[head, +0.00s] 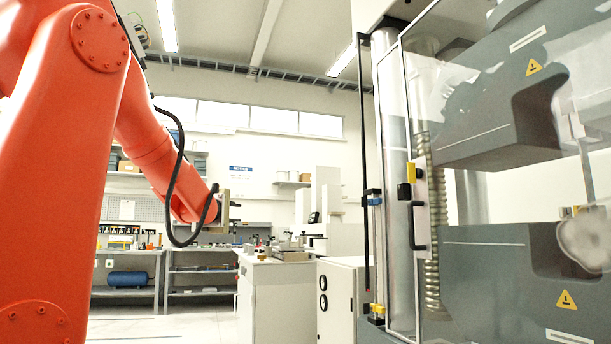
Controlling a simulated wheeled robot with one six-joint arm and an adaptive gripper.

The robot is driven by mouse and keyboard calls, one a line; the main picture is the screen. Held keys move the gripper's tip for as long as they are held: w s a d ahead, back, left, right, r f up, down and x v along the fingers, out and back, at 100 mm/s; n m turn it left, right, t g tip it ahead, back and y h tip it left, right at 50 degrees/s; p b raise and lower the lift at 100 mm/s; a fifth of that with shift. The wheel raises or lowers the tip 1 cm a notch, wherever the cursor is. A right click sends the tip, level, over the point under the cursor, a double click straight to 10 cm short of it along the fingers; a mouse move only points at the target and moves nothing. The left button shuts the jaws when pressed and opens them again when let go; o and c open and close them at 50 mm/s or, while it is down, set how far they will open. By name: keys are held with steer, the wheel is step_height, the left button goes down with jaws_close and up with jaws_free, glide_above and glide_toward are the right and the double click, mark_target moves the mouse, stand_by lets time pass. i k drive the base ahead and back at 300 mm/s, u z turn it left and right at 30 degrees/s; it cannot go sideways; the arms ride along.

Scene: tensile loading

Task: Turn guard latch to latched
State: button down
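The clear guard door (462,120) stands in front of the testing machine on the right in the head view. A small yellow latch piece (411,172) sits on a light plate near the door's left edge and looks upright. A black pull handle (415,226) is just below it. I cannot tell from this view whether the latch is engaged. My orange arm reaches down from the left. My gripper (226,212) is at its end, small and mostly seen from behind, well left of the latch and apart from it. Its fingers cannot be made out.
The machine's grey upper grip head (500,125) and lower grip head (490,270) are behind the door. A black upright rod (364,160) stands left of the door frame. A white cabinet (278,300) stands at mid-picture, with benches behind. Open air separates my gripper from the door.

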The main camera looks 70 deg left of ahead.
mark_target(414, 173)
steer(key=u, duration=0.75)
steer(key=k, duration=0.2)
steer(key=u, duration=1.05)
steer(key=i, duration=0.2)
steer(key=z, duration=0.15)
steer(key=k, duration=0.3)
steer(key=u, duration=1.05)
steer(key=i, duration=1.85)
steer(key=z, duration=0.9)
steer(key=i, duration=0.2)
steer(key=z, duration=0.25)
